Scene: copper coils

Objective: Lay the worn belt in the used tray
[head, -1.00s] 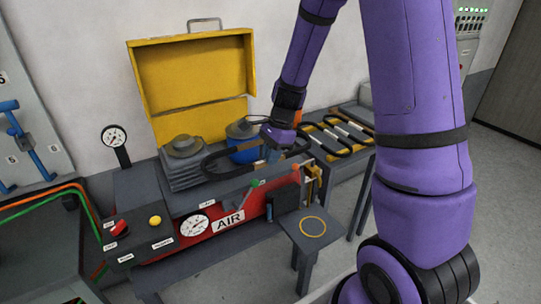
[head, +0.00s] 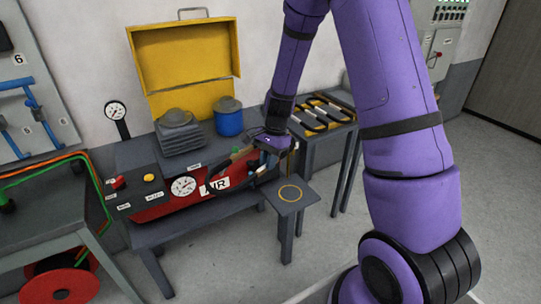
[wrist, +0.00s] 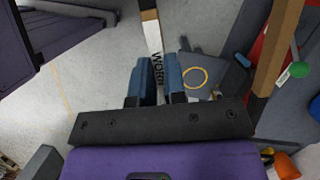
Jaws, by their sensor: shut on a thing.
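My gripper (head: 256,162) is at the right end of the red AIR machine, above and beside the small stand with the yellow ring. In the wrist view my gripper's blue fingers (wrist: 156,82) are closed on a pale strip of the worn belt (wrist: 152,38), with black lettering that appears to read "worn". A tan and black strip (wrist: 282,45) runs along the right of that view; I cannot tell if it is the belt's other run. In the head view the belt is mostly hidden by the gripper and dark machine parts. I cannot identify the used tray.
A blue pot (head: 229,120) stands behind. A small stand (head: 300,205) juts out in front. The floor (head: 490,190) at right is clear.

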